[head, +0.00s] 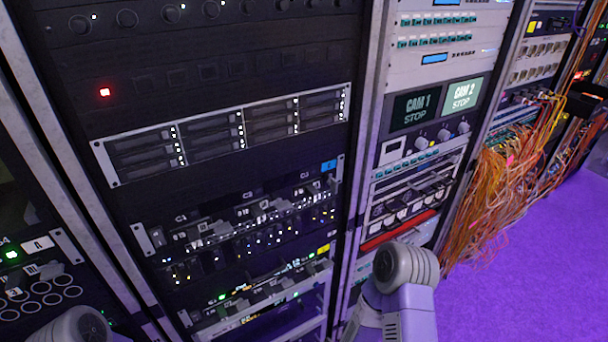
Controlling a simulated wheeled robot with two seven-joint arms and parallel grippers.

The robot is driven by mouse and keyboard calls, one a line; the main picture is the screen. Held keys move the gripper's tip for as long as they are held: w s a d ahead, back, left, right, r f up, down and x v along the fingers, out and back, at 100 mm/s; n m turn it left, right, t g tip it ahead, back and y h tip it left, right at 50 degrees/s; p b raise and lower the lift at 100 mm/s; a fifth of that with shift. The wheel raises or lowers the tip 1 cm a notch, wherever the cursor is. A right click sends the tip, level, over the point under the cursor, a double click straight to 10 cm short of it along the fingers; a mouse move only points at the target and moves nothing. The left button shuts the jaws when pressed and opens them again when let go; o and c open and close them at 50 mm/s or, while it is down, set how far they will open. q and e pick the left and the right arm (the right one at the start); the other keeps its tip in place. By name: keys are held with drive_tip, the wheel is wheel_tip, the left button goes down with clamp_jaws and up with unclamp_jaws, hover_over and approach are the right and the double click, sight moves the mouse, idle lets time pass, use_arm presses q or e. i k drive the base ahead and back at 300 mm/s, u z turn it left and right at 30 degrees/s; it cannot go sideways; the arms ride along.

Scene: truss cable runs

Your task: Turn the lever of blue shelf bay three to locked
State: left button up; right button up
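The blue shelf (143,238) is a dark rack unit with silver ends and a blue tag (328,166) at its right end, in the middle rack. Its bays carry small white labels, C1 at the left and what looks like C3 (304,176) at the right. Small dark lever-like parts and lit dots line its front. Bay three's lever is too small and dark to tell how it is turned. Neither gripper is in view. Only a rounded grey part of my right arm shows at the bottom, right of the shelf, and a bit of my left arm at the bottom left.
A similar shelf with a yellow tag (323,249) sits just below. A silver-framed drive unit (230,132) is above. The right rack holds CAM 1 and CAM 2 screens (463,96). Orange cables (505,190) spill toward the purple floor (530,270), which is clear at right.

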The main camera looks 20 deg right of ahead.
sight(333, 184)
drive_tip(key=k, duration=1)
drive_tip(key=u, duration=0.4)
drive_tip(key=i, duration=0.45)
drive_tip(key=z, duration=0.05)
